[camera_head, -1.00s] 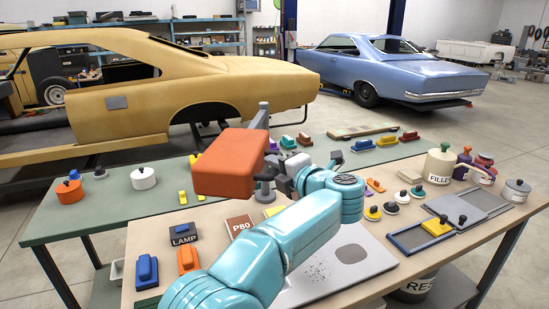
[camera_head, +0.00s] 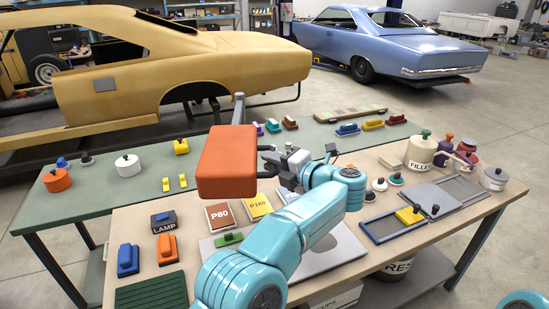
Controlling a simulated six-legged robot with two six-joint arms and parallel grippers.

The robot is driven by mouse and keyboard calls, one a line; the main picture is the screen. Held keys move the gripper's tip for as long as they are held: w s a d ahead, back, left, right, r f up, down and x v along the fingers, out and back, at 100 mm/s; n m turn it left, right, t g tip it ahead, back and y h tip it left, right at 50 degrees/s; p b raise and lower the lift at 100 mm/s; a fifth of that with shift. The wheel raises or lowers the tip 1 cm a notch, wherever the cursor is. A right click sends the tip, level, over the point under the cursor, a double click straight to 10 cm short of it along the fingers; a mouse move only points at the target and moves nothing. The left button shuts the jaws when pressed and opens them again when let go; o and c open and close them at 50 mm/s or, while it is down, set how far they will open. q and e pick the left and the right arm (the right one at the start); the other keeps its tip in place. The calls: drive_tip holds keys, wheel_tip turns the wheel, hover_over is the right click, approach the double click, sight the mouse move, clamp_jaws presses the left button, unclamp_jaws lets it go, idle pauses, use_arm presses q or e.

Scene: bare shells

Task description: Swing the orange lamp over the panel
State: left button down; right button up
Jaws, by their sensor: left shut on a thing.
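The orange lamp (camera_head: 227,160) is a box-shaped head on a grey post (camera_head: 239,108). It hangs above the back part of the wooden bench, above the P80 card. My left gripper (camera_head: 272,163) is at the lamp's right side, shut on the grey fitting there; the exact contact is small and partly hidden. The panel (camera_head: 337,256) is a pale grey sheet lying flat on the bench, right of and nearer than the lamp. My left arm covers much of it. My right gripper is out of view; part of my right arm shows at the bottom right.
A block marked LAMP (camera_head: 164,223) is further left. Dark trays (camera_head: 393,226) and a FILLER pot (camera_head: 420,151) stand at the right.

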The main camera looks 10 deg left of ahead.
use_arm(q)
drive_tip(key=shift+a+r, duration=0.1)
drive_tip(key=shift+r, duration=0.1)
idle(0.3)
drive_tip(key=c, duration=1.1)
unclamp_jaws()
drive_tip(key=shift+f, duration=0.1)
drive_tip(key=shift+f, duration=0.1)
